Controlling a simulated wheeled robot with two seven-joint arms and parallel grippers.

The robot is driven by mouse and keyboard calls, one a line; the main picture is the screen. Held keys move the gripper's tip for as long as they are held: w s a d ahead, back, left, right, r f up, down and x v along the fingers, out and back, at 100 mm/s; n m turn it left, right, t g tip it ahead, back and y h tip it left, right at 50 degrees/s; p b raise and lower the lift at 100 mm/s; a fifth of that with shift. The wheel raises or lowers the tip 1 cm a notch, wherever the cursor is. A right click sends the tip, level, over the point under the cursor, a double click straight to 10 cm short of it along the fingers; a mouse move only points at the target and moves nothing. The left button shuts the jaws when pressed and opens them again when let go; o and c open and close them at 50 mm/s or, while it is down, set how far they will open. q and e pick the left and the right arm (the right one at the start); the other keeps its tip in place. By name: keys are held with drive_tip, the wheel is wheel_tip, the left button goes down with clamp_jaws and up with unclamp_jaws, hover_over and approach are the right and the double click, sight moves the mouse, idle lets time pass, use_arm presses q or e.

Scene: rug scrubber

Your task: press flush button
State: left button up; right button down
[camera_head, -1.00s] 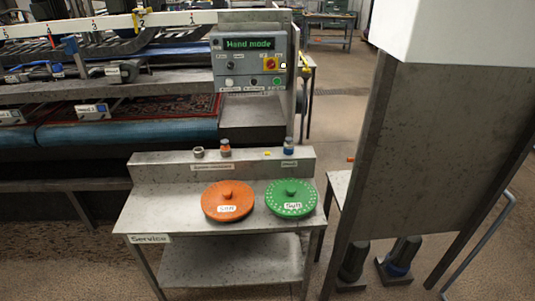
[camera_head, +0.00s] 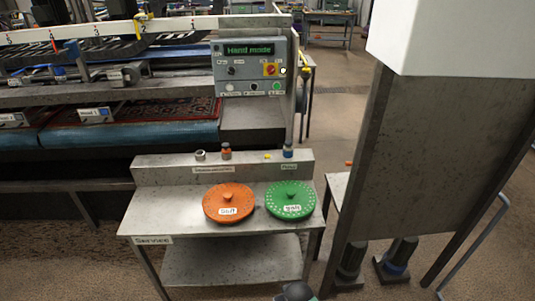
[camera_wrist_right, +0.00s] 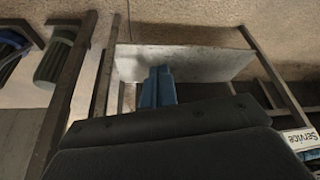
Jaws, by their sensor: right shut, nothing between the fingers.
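A grey control panel (camera_head: 250,66) with a green display reading "Hand mode" stands behind the service table. It carries a red-and-yellow switch (camera_head: 270,70), a black button (camera_head: 253,87) and a green button (camera_head: 277,86). Their small labels are too blurred to read, so I cannot tell which control is the flush button. A small yellow button-like spot (camera_head: 267,156) is on the table's raised back ledge. My right gripper's blue fingers (camera_wrist_right: 157,88) are together and empty in the right wrist view, with the table's lower shelf beyond. A dark part of my right arm shows at the head view's bottom edge.
The metal service table (camera_head: 150,220) holds an orange round lid (camera_head: 229,203) and a green round lid (camera_head: 290,200). Small fittings stand on its ledge. The scrubber with a rug (camera_head: 150,109) lies behind at left.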

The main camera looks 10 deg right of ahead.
drive_tip(key=w+d+r+m+t+y+p, duration=0.15)
drive_tip(key=w+r+p, duration=0.35)
drive_tip(key=w+r, duration=1.2)
drive_tip(key=w+d+r+m+t+p, duration=0.1)
drive_tip(key=w+d+r+m+p, duration=0.25)
drive_tip(key=w+r, duration=1.35)
drive_tip(key=w+d+r+m+t+y+p, duration=0.15)
drive_tip(key=w+r+p, duration=0.45)
drive_tip(key=w+r, duration=1.1)
use_arm(q)
drive_tip(key=s+a+f, duration=0.4)
drive_tip(key=s+f, duration=0.7)
drive_tip(key=s, duration=0.2)
drive_tip(key=s+a+f, duration=0.5)
drive_tip(key=s+f, duration=0.7)
drive_tip(key=s, duration=0.2)
drive_tip(key=shift+s+a+g+y, duration=0.15)
drive_tip(key=shift+s+g+y, duration=0.1)
drive_tip(key=shift+g+y, duration=0.15)
use_arm(e)
wheel_tip(320, 180, down, 14)
drive_tip(key=w+m+y, duration=0.1)
drive_tip(key=m, duration=1.5)
drive_tip(key=shift+w+a+g, duration=0.35)
drive_tip(key=shift+w+g, duration=0.05)
drive_tip(key=shift+r, duration=0.1)
